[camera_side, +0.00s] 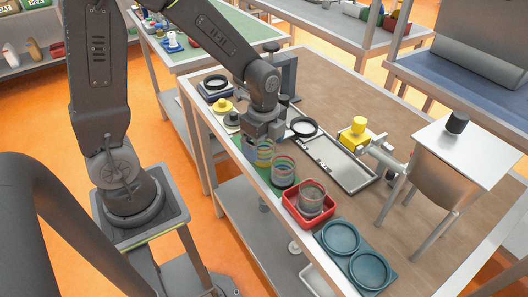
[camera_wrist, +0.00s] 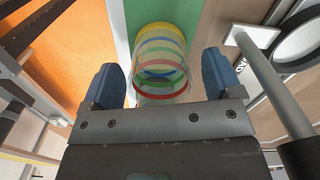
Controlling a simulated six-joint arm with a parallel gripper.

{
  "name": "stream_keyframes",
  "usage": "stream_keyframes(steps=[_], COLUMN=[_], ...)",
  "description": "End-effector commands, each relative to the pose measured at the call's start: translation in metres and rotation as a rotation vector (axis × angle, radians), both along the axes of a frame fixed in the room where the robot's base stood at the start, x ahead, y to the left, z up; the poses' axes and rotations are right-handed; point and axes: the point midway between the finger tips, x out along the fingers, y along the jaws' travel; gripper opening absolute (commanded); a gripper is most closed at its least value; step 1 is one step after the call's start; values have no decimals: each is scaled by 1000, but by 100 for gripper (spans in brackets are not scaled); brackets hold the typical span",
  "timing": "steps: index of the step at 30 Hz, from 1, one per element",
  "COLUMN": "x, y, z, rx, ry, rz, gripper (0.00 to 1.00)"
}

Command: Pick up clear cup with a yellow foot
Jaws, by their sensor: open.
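A clear cup with coloured rings (camera_side: 264,153) stands on the green strip, directly below my gripper (camera_side: 263,136) in the side view. In the wrist view a clear cup (camera_wrist: 160,62) shows yellow, green, blue and red bands, with the yellow band at its far end. It lies between the two blue fingertips of my gripper (camera_wrist: 161,76), which are apart, with a gap at each side. A second clear banded cup (camera_side: 283,171) stands just in front of it in the side view. The fingertips are hard to make out in the side view.
A red tray (camera_side: 290,211) holding a clear cup (camera_side: 311,198) is nearby. A metal tray (camera_side: 340,165), a black ring (camera_side: 304,127) and a yellow-headed fixture (camera_side: 355,133) stand on the bench.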

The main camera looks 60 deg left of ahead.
Motion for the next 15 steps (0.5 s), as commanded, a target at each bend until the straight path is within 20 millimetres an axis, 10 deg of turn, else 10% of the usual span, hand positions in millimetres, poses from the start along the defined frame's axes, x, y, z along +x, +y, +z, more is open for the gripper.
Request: stream_keyframes(steps=[15], x=[0], y=[0], z=[-14], rx=[0], ry=[-1], rz=[0], gripper=[72])
